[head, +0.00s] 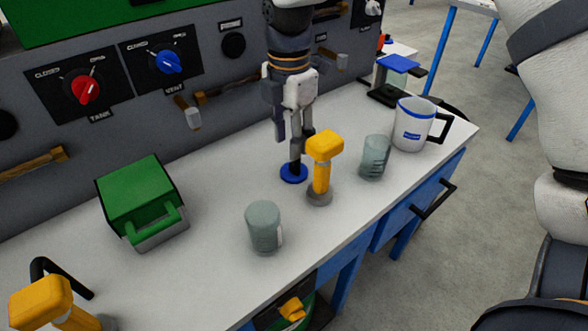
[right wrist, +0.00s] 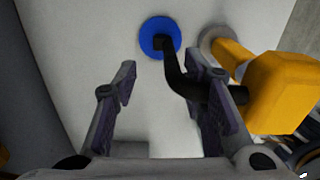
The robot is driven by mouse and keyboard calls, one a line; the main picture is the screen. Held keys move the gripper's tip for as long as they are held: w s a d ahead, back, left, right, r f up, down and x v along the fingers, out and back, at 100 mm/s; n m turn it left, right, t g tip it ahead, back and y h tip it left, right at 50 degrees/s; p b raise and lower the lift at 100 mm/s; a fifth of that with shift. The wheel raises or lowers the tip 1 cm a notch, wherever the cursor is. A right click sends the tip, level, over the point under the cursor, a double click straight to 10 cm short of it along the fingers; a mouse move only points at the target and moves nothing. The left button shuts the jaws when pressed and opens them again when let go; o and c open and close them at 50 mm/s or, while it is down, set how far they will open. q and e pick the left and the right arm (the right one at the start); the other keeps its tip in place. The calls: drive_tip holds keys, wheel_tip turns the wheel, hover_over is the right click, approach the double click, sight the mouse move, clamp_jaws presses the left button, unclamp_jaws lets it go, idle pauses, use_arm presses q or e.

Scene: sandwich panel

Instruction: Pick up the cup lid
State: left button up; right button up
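The cup lid appears to be the blue disc (head: 293,173) with a black bent stem, on the white bench top; it also shows in the right wrist view (right wrist: 151,38). My right gripper (head: 294,145) points down just above it. In the right wrist view my right gripper (right wrist: 165,77) is open, with fingers apart. The black stem rises from the disc and bends towards the right finger, overlapping it; contact cannot be told. A white mug (head: 407,128) with a blue rim and black handle stands at the back right. My left gripper is not in view.
A yellow-topped tool (head: 322,165) stands close beside the disc. Grey-green glasses (head: 263,227) and (head: 374,157) stand nearby. A green box (head: 138,198) is at left, and another yellow-topped tool (head: 45,302) at front left. A control panel (head: 130,78) backs the bench.

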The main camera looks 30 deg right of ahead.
sight(294, 163)
drive_tip(key=f, duration=0.4)
drive_tip(key=d+f, duration=0.1)
drive_tip(key=f, duration=0.1)
clamp_jaws()
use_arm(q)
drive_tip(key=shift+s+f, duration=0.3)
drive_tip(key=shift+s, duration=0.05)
